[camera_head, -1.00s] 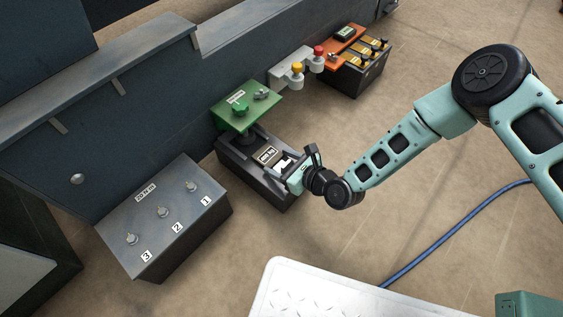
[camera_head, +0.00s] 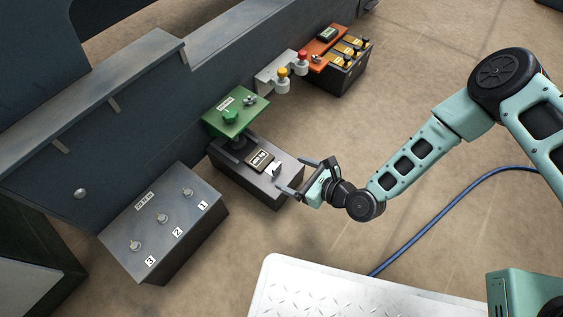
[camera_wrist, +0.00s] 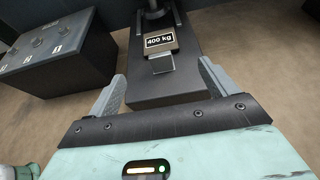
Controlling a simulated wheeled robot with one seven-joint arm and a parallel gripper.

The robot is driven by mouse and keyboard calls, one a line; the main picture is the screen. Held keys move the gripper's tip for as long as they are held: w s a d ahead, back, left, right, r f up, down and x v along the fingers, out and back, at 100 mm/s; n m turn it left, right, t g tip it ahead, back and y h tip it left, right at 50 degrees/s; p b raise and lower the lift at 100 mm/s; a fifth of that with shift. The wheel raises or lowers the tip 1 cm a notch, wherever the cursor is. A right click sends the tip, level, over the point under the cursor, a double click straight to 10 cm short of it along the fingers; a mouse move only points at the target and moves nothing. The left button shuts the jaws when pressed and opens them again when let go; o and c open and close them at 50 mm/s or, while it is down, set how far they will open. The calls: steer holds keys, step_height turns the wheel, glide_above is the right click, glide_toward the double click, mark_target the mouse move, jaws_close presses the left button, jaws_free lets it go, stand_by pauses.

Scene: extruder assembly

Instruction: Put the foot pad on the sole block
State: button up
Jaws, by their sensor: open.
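A dark block (camera_head: 262,190), which I take to be the sole block, stands on the floor at the picture's centre. On top lies a plate marked "400 kg" (camera_head: 259,161), with a small pale tab (camera_head: 276,170) on its near side. Plate and tab look like the foot pad, resting on the block. They also show in the wrist view, the tab (camera_wrist: 160,64) in front of the plate (camera_wrist: 160,43). My gripper (camera_head: 298,176) is open and empty, just off the block's right end. Its fingers are spread wide to either side of the block in the wrist view.
A green plate (camera_head: 237,117) with a knob is at the block's far end. A grey box (camera_head: 165,222) with numbered studs is left. An orange-topped box (camera_head: 345,71) and grey bracket with yellow and red knobs (camera_head: 274,79) are behind. A blue hose (camera_head: 450,192) lies right.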

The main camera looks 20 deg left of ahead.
steer(key=shift+p+v, duration=0.35)
steer(key=shift+v, duration=1.1)
steer(key=shift+w, duration=0.1)
steer(key=w+d+r+n+g+h, duration=0.1)
steer(key=d+r+n+g+h, duration=0.2)
steer(key=r+n, duration=0.6)
steer(key=w+d+r+n+g+h, duration=0.1)
steer(key=d+r+n+h, duration=0.3)
steer(key=r+n, duration=0.55)
steer(key=s+d+r+n+h, duration=0.2)
steer(key=s+d+r+n, duration=0.3)
steer(key=s+r+n, duration=0.1)
steer(key=s+d+r+n+g+h, duration=0.1)
steer(key=s+d+r+n+h, duration=0.2)
steer(key=s+r, duration=0.6)
step_height(320, 180, up, 2)
steer(key=d+n, duration=0.2)
steer(key=d, duration=0.1)
steer(key=shift+n, duration=0.35)
steer(key=shift+r, duration=0.15)
